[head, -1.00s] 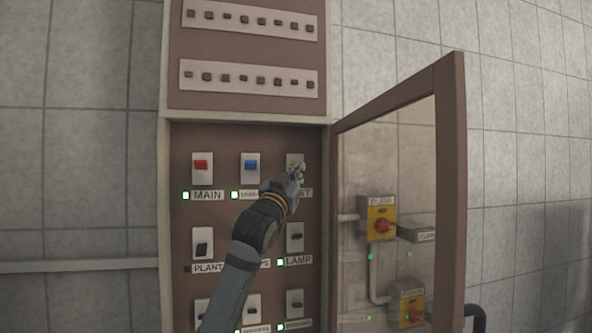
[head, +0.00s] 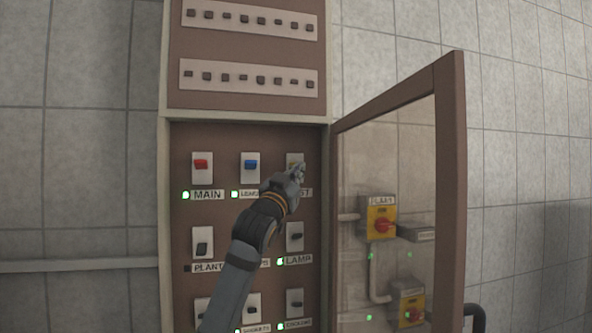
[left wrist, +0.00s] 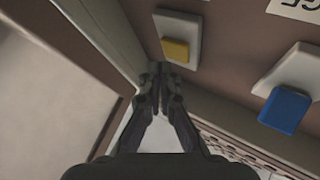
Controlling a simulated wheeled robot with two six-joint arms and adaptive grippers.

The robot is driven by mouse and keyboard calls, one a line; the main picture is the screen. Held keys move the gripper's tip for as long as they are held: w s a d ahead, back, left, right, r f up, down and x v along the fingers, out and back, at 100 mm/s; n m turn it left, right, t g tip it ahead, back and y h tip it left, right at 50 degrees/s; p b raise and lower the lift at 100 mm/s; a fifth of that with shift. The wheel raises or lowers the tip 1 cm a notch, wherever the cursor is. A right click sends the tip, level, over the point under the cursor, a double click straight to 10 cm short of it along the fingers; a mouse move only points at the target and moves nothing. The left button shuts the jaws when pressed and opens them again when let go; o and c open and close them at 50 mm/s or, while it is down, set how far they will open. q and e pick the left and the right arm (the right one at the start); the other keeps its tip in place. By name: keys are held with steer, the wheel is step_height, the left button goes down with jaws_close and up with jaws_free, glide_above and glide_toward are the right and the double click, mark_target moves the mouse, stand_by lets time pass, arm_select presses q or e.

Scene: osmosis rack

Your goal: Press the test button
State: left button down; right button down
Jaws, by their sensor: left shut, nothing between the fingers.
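The test button is a yellow button on a pale plate (head: 292,158) at the upper right of the brown panel in the head view, above a label partly hidden to "ST". In the left wrist view the yellow button (left wrist: 176,50) shows clearly. My left gripper (head: 298,170) is shut and empty, with its fingertips in front of the lower part of that plate. In the left wrist view its fingertips (left wrist: 158,68) lie just beside the plate's edge, near the yellow button; I cannot tell whether they touch. My right gripper is not in view.
A blue switch (head: 251,165) and a red switch (head: 202,165) sit to the left in the same row. The glazed door (head: 450,190) stands open to the right, close to my left gripper. Rows of small breakers (head: 250,78) are above.

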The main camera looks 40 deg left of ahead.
arm_select(q)
steer(key=shift+w+a, duration=0.25)
steer(key=shift+a, duration=0.1)
steer(key=shift+w+a, duration=0.25)
steer(key=shift+a, duration=0.05)
stand_by(0.9)
stand_by(0.4)
steer(key=shift+s+d, duration=0.45)
steer(key=shift+d, duration=0.15)
steer(key=shift+s+d+b, duration=0.35)
steer(key=shift+s+d, duration=1.3)
steer(key=shift+d, duration=0.25)
